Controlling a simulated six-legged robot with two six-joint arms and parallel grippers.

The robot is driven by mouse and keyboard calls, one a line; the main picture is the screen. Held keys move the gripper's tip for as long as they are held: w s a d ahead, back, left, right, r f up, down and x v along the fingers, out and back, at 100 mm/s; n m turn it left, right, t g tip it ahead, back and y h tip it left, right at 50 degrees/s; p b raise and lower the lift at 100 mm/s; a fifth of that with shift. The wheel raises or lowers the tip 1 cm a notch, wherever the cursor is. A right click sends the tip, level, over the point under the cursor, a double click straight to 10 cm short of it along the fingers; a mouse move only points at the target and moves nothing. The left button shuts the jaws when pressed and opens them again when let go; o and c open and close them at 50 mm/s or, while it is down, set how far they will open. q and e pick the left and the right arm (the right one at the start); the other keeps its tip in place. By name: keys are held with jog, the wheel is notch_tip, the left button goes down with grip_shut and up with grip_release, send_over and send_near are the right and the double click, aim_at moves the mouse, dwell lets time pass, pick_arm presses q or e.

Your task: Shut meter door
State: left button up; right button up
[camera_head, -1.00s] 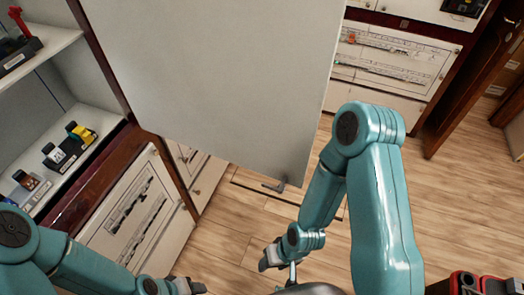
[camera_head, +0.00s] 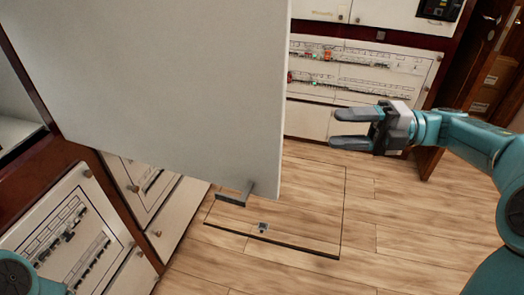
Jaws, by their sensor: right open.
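The meter door (camera_head: 165,95) is a large plain pale-grey panel, standing open and filling the upper left and middle of the head view. My left gripper is out of view; only a bit of my left arm shows at the bottom left. The door hides most of the cabinet behind it.
A breaker panel (camera_head: 365,75) with rows of switches stands at the back. Another breaker cabinet (camera_head: 62,240) is at the lower left. A dark-lined hatch outline (camera_head: 343,215) marks the wooden floor. A brown wooden door (camera_head: 480,60) stands at the right. The floor (camera_head: 400,225) is clear.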

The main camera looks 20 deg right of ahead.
aim_at(260, 133)
jog(key=x, duration=1.6)
jog(key=shift+s+f, duration=0.15)
jog(key=shift+s, duration=0.1)
grip_shut()
